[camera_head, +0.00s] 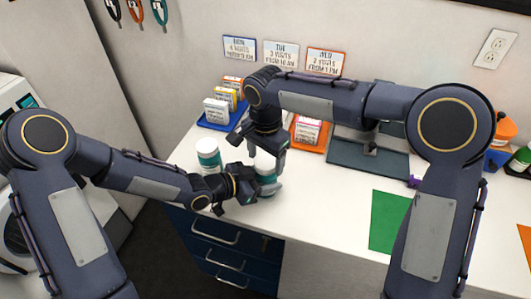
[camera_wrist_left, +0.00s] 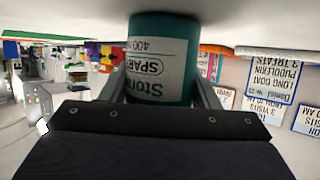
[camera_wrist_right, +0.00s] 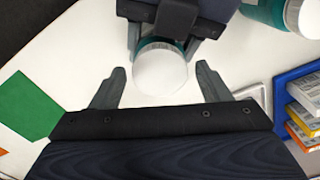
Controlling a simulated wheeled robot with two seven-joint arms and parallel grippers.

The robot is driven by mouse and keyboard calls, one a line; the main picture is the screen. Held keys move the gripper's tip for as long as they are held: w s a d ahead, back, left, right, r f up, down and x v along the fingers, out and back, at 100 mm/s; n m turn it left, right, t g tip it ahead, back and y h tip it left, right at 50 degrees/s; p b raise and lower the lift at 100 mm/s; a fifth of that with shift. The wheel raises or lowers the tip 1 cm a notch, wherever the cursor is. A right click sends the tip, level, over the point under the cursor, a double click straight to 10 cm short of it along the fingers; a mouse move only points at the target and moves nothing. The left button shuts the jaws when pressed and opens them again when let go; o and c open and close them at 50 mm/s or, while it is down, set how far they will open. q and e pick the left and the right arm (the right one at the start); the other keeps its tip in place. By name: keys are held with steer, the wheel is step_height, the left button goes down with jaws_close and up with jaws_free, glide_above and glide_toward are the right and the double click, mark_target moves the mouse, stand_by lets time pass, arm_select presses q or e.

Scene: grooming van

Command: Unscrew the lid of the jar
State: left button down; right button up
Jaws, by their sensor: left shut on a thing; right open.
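A teal jar (camera_head: 267,183) with a white lid stands near the front edge of the white counter, partly hidden by my grippers. My left gripper (camera_head: 256,188) is shut on its body from the left. The left wrist view shows the fingers on both sides of the jar's labelled wall (camera_wrist_left: 160,60). My right gripper (camera_head: 268,155) points down over the same jar. In the right wrist view its fingers are open (camera_wrist_right: 160,85), one on each side of the round white lid (camera_wrist_right: 160,72), with gaps on both sides.
A second teal jar (camera_head: 208,157) with a white lid stands just left. A blue tray (camera_head: 217,124) with boxes and an orange tray (camera_head: 309,145) with boxes stand behind. A green sheet (camera_head: 388,220) lies to the right, with bare counter between it and the held jar.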

steer(key=c, duration=1)
steer(key=n, duration=0.7)
steer(key=o, duration=1.1)
steer(key=shift+c, duration=0.2)
steer(key=shift+r, duration=0.1)
